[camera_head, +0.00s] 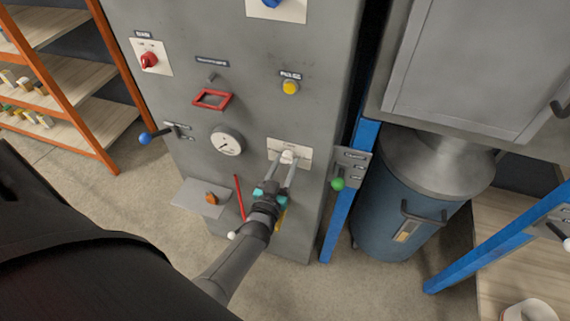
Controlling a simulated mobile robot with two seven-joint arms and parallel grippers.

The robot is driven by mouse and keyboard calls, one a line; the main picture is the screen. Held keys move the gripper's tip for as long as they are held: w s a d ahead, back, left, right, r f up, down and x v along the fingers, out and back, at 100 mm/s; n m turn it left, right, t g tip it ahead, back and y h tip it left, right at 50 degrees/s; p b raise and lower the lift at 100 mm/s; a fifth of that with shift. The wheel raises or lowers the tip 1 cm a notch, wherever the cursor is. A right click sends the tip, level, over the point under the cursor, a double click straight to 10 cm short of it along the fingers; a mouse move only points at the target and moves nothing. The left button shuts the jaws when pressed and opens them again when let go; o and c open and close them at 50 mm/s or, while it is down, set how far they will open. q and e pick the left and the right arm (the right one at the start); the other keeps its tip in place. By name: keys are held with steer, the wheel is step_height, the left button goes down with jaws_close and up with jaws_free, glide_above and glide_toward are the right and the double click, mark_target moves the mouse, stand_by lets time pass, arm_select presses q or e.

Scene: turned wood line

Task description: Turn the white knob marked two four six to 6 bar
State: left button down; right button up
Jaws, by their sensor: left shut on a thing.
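The white knob (288,156) sits on a pale plate (303,154) on the front of the grey cabinet. My left gripper (283,163) reaches up from below with its two fingers on either side of the knob, shut on it. The fingers and the small size hide the knob's pointer, and the marks on the plate are too small to read. My right gripper is not in view.
Around the knob are a round gauge (227,142), a yellow button (290,87), a red frame (212,99), a red knob (149,60), a blue-ended lever (146,138) and a green-ended lever (338,183). A blue drum (395,215) stands right; shelves (75,70) stand left.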

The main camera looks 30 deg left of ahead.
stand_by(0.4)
arm_select(q)
steer(key=shift+c, duration=2.1)
jaws_free()
steer(key=p+v, duration=0.1)
steer(key=v, duration=1.4)
steer(key=shift+p, duration=0.4)
steer(key=shift+s+a, duration=0.1)
steer(key=shift+s, duration=0.05)
